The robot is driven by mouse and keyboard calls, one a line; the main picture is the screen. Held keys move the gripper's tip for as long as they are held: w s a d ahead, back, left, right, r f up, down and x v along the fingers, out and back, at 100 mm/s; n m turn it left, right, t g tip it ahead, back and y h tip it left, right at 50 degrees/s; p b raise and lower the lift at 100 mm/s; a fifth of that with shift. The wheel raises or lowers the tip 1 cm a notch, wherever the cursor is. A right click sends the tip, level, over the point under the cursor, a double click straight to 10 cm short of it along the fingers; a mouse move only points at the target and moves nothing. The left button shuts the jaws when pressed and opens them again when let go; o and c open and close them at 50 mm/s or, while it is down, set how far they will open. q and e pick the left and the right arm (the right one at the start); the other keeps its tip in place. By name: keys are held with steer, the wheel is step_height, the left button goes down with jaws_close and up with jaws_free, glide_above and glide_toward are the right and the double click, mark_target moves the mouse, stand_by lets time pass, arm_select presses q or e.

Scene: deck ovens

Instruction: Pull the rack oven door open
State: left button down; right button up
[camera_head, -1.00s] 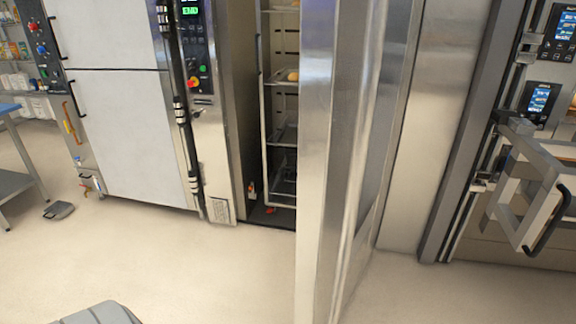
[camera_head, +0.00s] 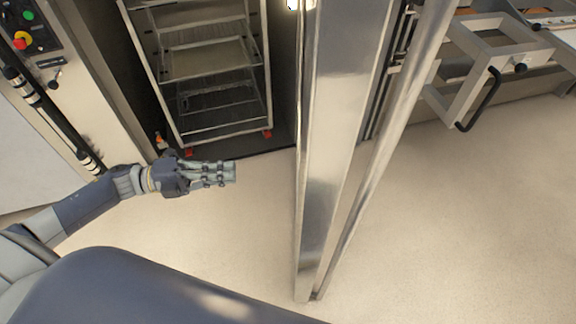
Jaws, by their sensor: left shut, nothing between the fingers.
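The rack oven door (camera_head: 332,140) stands open, seen nearly edge-on in the middle of the view. Its long upright handle bar (camera_head: 392,130) runs along the right side. Left of the door the dark rack oven chamber (camera_head: 120,85) is exposed, with a wheeled rack (camera_head: 212,92) of several shelves inside. My left gripper (camera_head: 232,172) is shut and empty. It hovers in front of the chamber opening, left of the door and apart from it. My right gripper is not in view.
A control panel (camera_head: 25,38) with red, green and yellow buttons is at the upper left. At the right, an open deck oven door (camera_head: 490,75) with a black handle juts out. The pale floor (camera_head: 460,220) is clear right of the door.

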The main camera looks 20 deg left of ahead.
arm_select(q)
steer(key=w+d+r+m+g+p, duration=0.1)
steer(key=d+p, duration=0.2)
steer(key=d, duration=0.4)
steer(key=d+r+m+g+h+p, duration=0.1)
steer(key=d+p, duration=0.2)
steer(key=d, duration=0.4)
steer(key=shift+w+d+r, duration=0.2)
steer(key=shift+w+r, duration=0.05)
steer(key=shift+w, duration=0.15)
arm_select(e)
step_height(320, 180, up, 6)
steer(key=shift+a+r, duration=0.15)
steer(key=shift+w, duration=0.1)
